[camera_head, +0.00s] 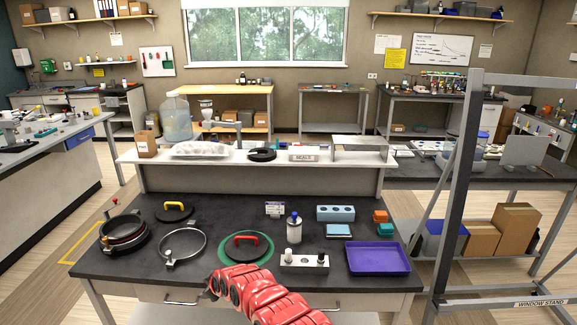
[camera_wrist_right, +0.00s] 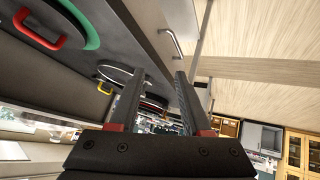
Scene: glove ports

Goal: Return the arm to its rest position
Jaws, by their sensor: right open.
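My right arm (camera_head: 262,296), red, comes in from the bottom of the head view and reaches left along the front edge of the bench. Its gripper (camera_head: 208,293) is mostly hidden at the arm's far end, in front of the bench drawers. In the right wrist view my right gripper (camera_wrist_right: 158,75) is open, its two dark fingers apart with nothing between them. A black lid with a red handle (camera_head: 242,243) lies on a green ring (camera_head: 262,261) just behind the arm. My left gripper does not show.
On the bench (camera_head: 200,272) lie a clamp ring (camera_head: 205,243), a stacked dark ring (camera_head: 123,245), a black lid with a yellow handle (camera_head: 174,219), a bottle (camera_head: 293,232), a white holder (camera_head: 304,267) and a purple tray (camera_head: 377,272). A grey window stand (camera_head: 452,190) is at right.

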